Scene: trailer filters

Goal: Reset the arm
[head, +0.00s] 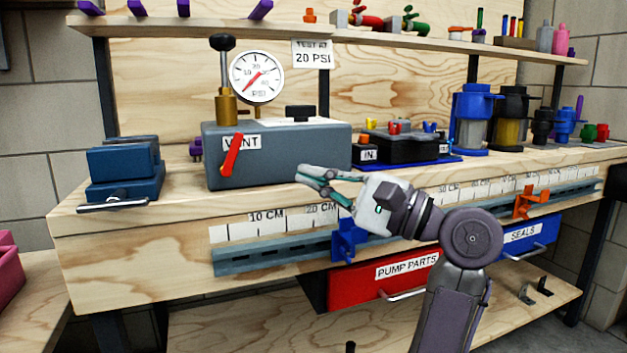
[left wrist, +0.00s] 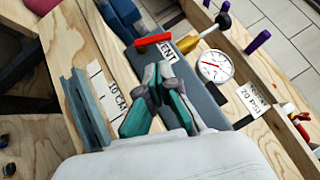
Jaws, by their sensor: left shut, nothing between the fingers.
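My left gripper (head: 303,173) is in front of the workbench, with its arm rising from the lower right of the head view. Its fingers point left, near the bench's front edge and in front of the grey test box (head: 285,148). In the left wrist view the fingers (left wrist: 158,72) are together with nothing between them, and the grey box (left wrist: 195,88) with its red vent lever (left wrist: 153,39) lies beyond them. I cannot tell the exact gap between the fingers and the box. My right gripper is in neither view.
A pressure gauge (head: 257,76) and a brass valve (head: 226,104) stand on the box. A blue clamp (head: 204,161) sits left. Black and blue pump parts (head: 400,147) stand right. A ruler rail (head: 280,257) and a red drawer (head: 375,283) are on the front.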

